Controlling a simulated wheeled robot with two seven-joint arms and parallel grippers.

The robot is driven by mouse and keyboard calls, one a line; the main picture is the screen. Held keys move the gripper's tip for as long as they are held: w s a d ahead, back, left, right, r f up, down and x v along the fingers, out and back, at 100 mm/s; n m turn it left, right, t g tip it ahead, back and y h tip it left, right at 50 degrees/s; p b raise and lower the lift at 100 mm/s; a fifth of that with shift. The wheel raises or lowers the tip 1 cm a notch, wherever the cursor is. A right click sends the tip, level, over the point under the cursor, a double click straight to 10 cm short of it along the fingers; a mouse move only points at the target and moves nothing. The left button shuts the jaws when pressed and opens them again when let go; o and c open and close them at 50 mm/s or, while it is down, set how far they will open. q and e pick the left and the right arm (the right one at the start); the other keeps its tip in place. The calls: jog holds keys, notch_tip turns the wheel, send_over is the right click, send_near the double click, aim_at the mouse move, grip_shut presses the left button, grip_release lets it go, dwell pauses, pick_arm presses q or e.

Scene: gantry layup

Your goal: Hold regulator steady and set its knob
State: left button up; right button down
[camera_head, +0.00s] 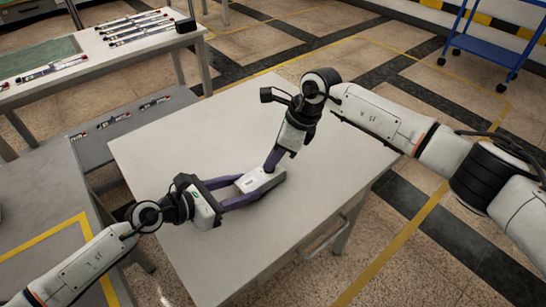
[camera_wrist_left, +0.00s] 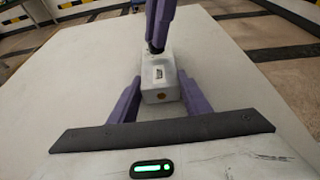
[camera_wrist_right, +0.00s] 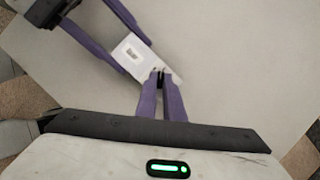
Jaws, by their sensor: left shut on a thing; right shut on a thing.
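The regulator, a small white box (camera_head: 253,180) with a label on top, lies on the grey-white table (camera_head: 180,142). It also shows in the left wrist view (camera_wrist_left: 160,75) and the right wrist view (camera_wrist_right: 132,55). My left gripper (camera_head: 250,188) is shut on the regulator, its purple fingers along both sides. My right gripper (camera_head: 270,168) comes down from above, its fingertips nearly together on the dark knob (camera_wrist_right: 160,76) at the regulator's far end. The fingers largely hide the knob, so its setting cannot be read.
The table around the regulator is bare. A workbench (camera_head: 95,55) with several tools stands at the upper left, a grey surface with yellow tape (camera_head: 40,205) at the left. A blue cart (camera_head: 495,45) stands at the upper right.

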jog(key=shift+m+t, duration=0.4)
jog(key=shift+m, duration=0.8)
jog(key=c, duration=1.9)
grip_release()
jog(key=shift+s, duration=0.1)
jog(key=shift+o, duration=0.2)
jog(key=shift+r, duration=0.1)
jog(key=v, duration=1.2)
jog(key=shift+a, duration=0.2)
jog(key=shift+s, duration=0.1)
